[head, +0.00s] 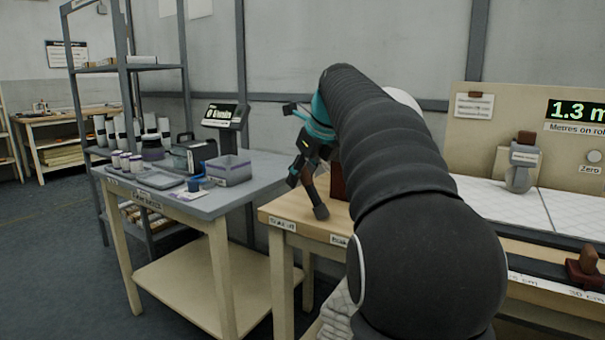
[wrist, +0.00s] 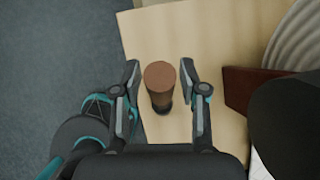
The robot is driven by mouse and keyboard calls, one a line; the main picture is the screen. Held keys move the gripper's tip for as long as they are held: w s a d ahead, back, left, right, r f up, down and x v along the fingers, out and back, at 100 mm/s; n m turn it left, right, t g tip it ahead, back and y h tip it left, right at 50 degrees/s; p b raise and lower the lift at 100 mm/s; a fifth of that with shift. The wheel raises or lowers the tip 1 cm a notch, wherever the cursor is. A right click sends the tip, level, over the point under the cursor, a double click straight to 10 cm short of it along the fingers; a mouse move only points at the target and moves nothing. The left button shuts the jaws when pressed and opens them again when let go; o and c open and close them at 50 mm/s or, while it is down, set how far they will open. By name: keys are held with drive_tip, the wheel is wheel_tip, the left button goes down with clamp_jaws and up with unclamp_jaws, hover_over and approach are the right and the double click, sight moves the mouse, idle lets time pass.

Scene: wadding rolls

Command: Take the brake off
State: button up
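The brake lever is a brown, round-topped handle (wrist: 160,76) on a dark stem, standing at the corner of the wooden bench. In the head view its dark lower end (head: 320,211) shows below my gripper, near a label on the bench edge that seems to read "brake" (head: 339,240). My gripper (wrist: 160,70) is open, with one finger on each side of the handle and a visible gap on both sides. In the head view my gripper (head: 303,170) points down over the bench corner, and my arm hides much of the area behind it.
A dark red-brown block (wrist: 245,88) stands right of the lever, beside a pale ridged roll (wrist: 296,38). A grey side table (head: 228,205) with jars, a bin and a display stands left. The bench at right carries a 1.3 m readout (head: 578,111) and a brown-topped slider (head: 584,268).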

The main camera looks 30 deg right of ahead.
drive_tip(key=shift+s+d+r, duration=0.1)
drive_tip(key=shift+s, duration=0.05)
drive_tip(key=v, duration=1.1)
drive_tip(key=shift+s+r, duration=0.2)
drive_tip(key=shift+r, duration=0.15)
drive_tip(key=s+a+f+n, duration=0.6)
drive_tip(key=s+f+n, duration=0.1)
drive_tip(key=f+n, duration=0.3)
drive_tip(key=s+a+f+n, duration=0.5)
drive_tip(key=s+f+n, duration=0.3)
drive_tip(key=f+n, duration=0.3)
drive_tip(key=s+a+f+n+h, duration=0.1)
drive_tip(key=s+a+f+n, duration=0.5)
drive_tip(key=s+f+n, duration=0.2)
wheel_tip(320, 180, down, 4)
drive_tip(key=shift+a+r+n, duration=0.1)
drive_tip(key=shift+a+n, duration=0.25)
drive_tip(key=shift+n, duration=0.85)
drive_tip(key=shift+s, duration=0.1)
